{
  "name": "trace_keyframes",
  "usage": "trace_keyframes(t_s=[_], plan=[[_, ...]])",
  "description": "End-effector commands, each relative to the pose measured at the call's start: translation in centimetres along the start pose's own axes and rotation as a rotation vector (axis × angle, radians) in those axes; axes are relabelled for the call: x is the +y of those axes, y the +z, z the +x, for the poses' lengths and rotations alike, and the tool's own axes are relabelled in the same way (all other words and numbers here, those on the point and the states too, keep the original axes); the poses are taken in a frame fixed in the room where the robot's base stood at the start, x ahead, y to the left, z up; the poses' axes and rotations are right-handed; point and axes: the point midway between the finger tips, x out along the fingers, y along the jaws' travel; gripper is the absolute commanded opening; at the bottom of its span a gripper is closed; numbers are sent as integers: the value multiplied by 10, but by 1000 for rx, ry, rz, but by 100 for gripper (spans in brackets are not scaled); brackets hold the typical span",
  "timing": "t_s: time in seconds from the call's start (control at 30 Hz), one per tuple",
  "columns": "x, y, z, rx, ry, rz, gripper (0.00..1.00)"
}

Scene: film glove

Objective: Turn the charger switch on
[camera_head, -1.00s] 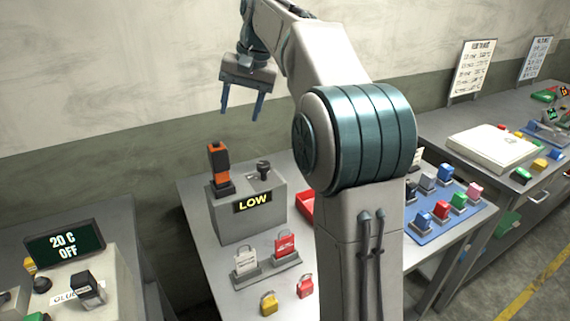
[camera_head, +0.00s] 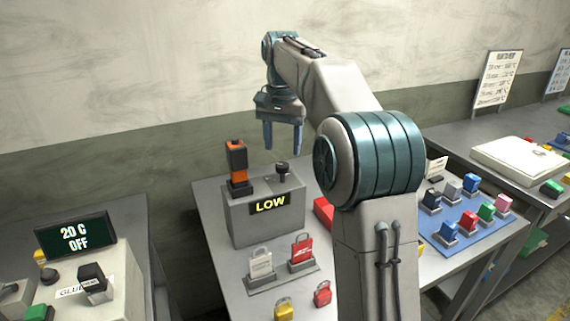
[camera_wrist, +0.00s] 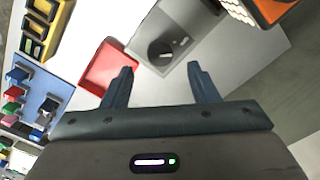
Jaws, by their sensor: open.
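The charger appears to be the grey box (camera_head: 262,222) with a yellow "LOW" display (camera_head: 270,204) on its front. An orange and black device (camera_head: 238,163) stands upright on its top left, and a black rotary knob (camera_head: 281,170) sits on its top right. The knob also shows in the wrist view (camera_wrist: 160,52), with a pointer mark beside it. My gripper (camera_head: 283,146) is open and empty, pointing down above the box and just above the knob in the head view, apart from it. In the wrist view my fingertips (camera_wrist: 160,72) lie either side of the knob.
A red tray (camera_head: 324,212) lies right of the box. White and red padlock-like tags (camera_head: 301,252) stand in front. A blue board (camera_head: 455,238) with several coloured blocks is at right. Another unit (camera_head: 75,236) reading "20 C OFF" stands at left.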

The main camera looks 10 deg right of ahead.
Motion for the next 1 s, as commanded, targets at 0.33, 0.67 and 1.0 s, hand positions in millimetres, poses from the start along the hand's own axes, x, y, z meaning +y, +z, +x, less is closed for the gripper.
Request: trace_keyframes(t_s=[0.33,0.67,1.0], plan=[[0,1,46,-1,1,-2,54],[-1,0,49,1,-1,-2,54],[3,-2,49,1,-1,3,10]])
